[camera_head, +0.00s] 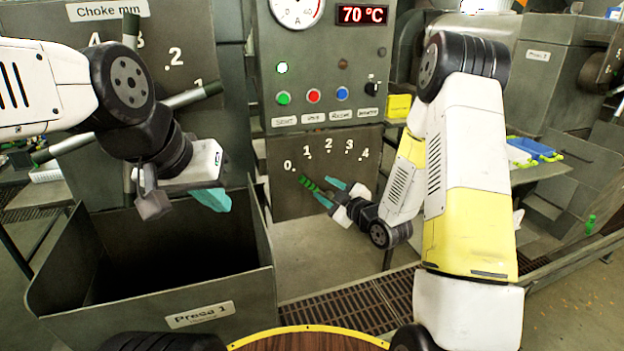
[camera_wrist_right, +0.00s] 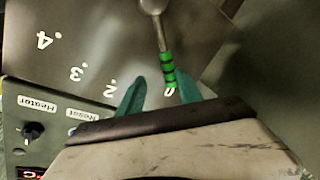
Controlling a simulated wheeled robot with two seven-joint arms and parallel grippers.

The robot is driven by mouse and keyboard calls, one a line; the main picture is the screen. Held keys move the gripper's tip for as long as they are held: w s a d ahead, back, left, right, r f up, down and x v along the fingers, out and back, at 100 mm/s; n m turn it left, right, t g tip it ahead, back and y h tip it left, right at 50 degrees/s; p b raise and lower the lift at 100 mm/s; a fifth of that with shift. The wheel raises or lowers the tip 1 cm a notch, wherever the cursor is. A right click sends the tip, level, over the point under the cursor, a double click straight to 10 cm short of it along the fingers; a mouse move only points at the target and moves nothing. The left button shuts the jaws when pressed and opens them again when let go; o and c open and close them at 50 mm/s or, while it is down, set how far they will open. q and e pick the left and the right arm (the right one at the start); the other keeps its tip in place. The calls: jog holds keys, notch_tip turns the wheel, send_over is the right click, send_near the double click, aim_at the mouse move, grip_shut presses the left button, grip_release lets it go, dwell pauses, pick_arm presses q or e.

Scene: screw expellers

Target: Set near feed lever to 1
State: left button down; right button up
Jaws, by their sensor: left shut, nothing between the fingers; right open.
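The feed lever (camera_head: 308,184) has a green-banded handle. In the head view it slants up and left toward the 0 mark on the 0–4 scale plate (camera_head: 290,200). In the right wrist view the lever (camera_wrist_right: 165,60) runs from its round pivot end down to the 0. My right gripper (camera_head: 322,187) is open at the handle. In the wrist view its teal fingers (camera_wrist_right: 160,88) lie either side of the handle's end, the right finger closer; contact cannot be told. My left gripper (camera_head: 212,199) is shut and empty, above the open bin at the left.
A control box (camera_head: 325,60) with coloured buttons and a 70 °C display sits above the scale. The open metal bin labelled Presa 1 (camera_head: 150,300) stands at the left.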

aim_at(311, 186)
jog(key=shift+n+t+y, duration=0.3)
jog(key=shift+y, duration=0.3)
jog(key=x, duration=0.2)
jog(key=f+x, duration=0.1)
jog(key=x, duration=0.4)
jog(key=shift+s+a+f, duration=0.1)
jog(key=shift+a+f, duration=0.15)
jog(key=shift+a, duration=0.3)
jog(key=shift+c, duration=0.3)
grip_shut()
